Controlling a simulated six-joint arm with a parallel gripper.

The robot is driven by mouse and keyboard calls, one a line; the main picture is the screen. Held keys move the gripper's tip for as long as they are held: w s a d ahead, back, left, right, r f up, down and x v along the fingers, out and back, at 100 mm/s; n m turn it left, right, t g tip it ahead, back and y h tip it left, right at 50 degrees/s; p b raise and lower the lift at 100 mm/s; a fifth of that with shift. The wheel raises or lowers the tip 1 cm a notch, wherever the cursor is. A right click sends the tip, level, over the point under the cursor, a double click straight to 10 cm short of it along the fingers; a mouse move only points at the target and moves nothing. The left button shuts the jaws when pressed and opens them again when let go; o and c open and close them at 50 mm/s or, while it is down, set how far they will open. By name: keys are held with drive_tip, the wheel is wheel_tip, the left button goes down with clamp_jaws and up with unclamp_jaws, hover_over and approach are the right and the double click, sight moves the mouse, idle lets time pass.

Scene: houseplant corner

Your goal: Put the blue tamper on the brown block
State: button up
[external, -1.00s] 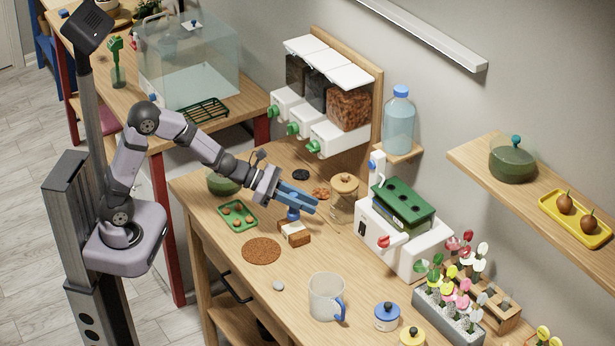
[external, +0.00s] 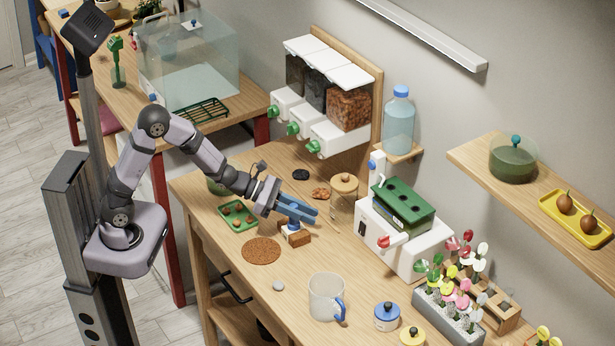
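The brown block (external: 294,240) lies on the wooden table, near the middle of the external view. The blue tamper (external: 292,229) is upright over the block, and its foot appears to touch the block's top. My gripper (external: 305,213) is directly above, with its two blue fingers at the tamper's upper part. The fingers hide the top of the tamper. I cannot tell whether they still press on it or stand a little apart from it.
A brown round mat (external: 261,251) and a green tray (external: 237,216) lie to the left. A jar with a wooden lid (external: 344,184) and a white machine (external: 390,238) stand to the right. A clear mug (external: 326,297) stands in front.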

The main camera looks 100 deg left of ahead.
drive_tip(key=o, duration=0.4)
drive_tip(key=shift+o, duration=0.2)
drive_tip(key=shift+r, duration=0.15)
drive_tip(key=v, duration=1.2)
drive_tip(key=d+f+m+g+h, duration=0.1)
drive_tip(key=d+m, duration=0.1)
drive_tip(key=d, duration=0.2)
drive_tip(key=s+d+f+m+g+h, duration=0.1)
drive_tip(key=d+m+h, duration=0.1)
drive_tip(key=d+m, duration=0.1)
drive_tip(key=d+f+m+g+h, duration=0.1)
drive_tip(key=d+f+m, duration=0.1)
drive_tip(key=d, duration=0.3)
drive_tip(key=shift+s+d+m+h, duration=0.15)
drive_tip(key=shift+s+m+h, duration=0.15)
drive_tip(key=shift+m, duration=0.4)
drive_tip(key=s+d+f+m+g, duration=0.7)
drive_tip(key=s+d+m+g, duration=0.25)
drive_tip(key=s+m, duration=0.55)
drive_tip(key=a+m+y, duration=0.1)
drive_tip(key=m, duration=0.3)
drive_tip(key=a+f+m+y, duration=0.1)
drive_tip(key=m+y, duration=0.1)
drive_tip(key=m, duration=0.2)
drive_tip(key=s+a+f+m+g+y, duration=0.1)
drive_tip(key=m, duration=0.3)
drive_tip(key=shift+a+m+y, duration=0.1)
drive_tip(key=shift+m+y, duration=0.2)
